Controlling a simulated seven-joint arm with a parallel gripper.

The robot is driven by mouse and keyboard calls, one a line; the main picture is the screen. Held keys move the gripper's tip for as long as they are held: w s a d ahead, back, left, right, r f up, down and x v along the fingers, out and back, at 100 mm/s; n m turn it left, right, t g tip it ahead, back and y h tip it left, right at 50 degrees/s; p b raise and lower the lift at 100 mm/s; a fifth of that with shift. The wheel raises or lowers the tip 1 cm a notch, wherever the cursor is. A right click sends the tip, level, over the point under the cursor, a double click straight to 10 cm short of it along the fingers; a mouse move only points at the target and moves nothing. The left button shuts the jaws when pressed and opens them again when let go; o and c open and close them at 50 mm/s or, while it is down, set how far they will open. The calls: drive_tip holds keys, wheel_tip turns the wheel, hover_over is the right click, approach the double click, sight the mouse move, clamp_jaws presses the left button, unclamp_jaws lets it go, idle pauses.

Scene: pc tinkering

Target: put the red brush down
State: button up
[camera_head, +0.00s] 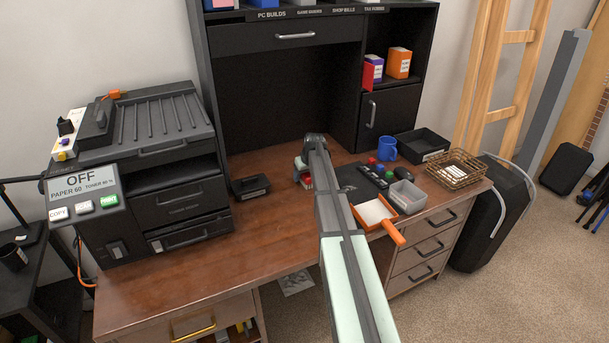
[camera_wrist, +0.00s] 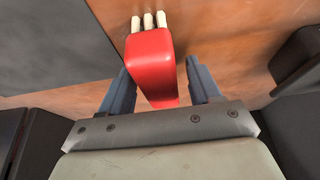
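The red brush (camera_wrist: 152,60) shows in the wrist view, with white bristle tufts at its far end and its red body running back between my fingers. My gripper (camera_wrist: 160,75) has its two fingers spread on either side of the brush, with narrow gaps showing beside the red body. In the head view, my gripper (camera_head: 304,172) is low over the desk (camera_head: 200,270), and a bit of red brush (camera_head: 307,181) shows under it. My arm hides most of the brush there. Whether the brush rests fully on the desktop is hard to tell.
Right of my gripper are a dark mat (camera_head: 352,180), a grey bin (camera_head: 407,196), an orange-handled dustpan (camera_head: 375,213), a blue mug (camera_head: 387,150) and a wicker basket (camera_head: 455,170). A small black tray (camera_head: 250,187) lies left. The desk's front left is clear beside the printer (camera_head: 150,200).

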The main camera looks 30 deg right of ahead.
drive_tip(key=v, duration=1.2)
drive_tip(key=shift+r, duration=0.2)
idle(0.4)
